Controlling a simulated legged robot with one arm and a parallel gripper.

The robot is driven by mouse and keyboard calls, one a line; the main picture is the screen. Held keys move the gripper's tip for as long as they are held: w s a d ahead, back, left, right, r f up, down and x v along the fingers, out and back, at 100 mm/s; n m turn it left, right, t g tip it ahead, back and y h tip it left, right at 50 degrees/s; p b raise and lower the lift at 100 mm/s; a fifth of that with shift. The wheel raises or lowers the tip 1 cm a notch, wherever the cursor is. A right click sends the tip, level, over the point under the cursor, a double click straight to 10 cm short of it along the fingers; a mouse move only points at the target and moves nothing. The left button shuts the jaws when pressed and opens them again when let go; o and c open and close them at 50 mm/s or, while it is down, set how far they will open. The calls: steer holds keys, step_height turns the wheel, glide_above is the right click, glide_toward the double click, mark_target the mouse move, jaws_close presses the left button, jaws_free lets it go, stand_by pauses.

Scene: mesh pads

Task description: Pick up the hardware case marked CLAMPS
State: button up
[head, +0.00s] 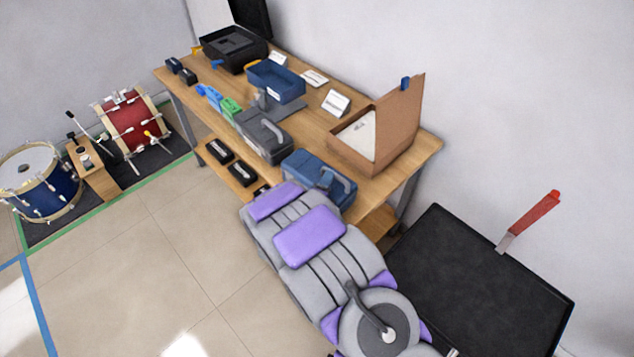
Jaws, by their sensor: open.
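Two cases with handles are on the wooden workbench (313,125) in the head view. A grey case (258,143) sits along the front edge. A blue case (305,165) with a grey handle is nearer to me, at the bench's near front corner. I cannot read a CLAMPS marking on either one. My grey and purple arm (310,236) reaches up from the bottom toward the blue case and hides part of its lower front. I cannot make out my gripper's fingertips, and I see nothing held.
An open cardboard box (350,153) stands at the bench's right end. A blue bin (275,82) and a black tray (234,48) are farther back. Black boxes (243,173) lie on the lower shelf. Drums (133,120) stand left. The tiled floor is clear in front.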

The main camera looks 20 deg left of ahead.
mark_target(318, 177)
steer(key=w, duration=0.1)
steer(key=w+f, duration=0.1)
steer(key=w, duration=0.1)
steer(key=shift+w+f+b, duration=0.15)
steer(key=shift+w+b, duration=0.1)
steer(key=shift+b, duration=0.15)
steer(key=shift+w, duration=0.35)
steer(key=shift+w+a+f, duration=0.1)
steer(key=shift+w+a, duration=0.1)
steer(key=shift+a, duration=0.2)
steer(key=shift+d, duration=0.3)
steer(key=c, duration=0.5)
jaws_close()
steer(key=shift+a, duration=0.1)
steer(key=shift+s, duration=0.1)
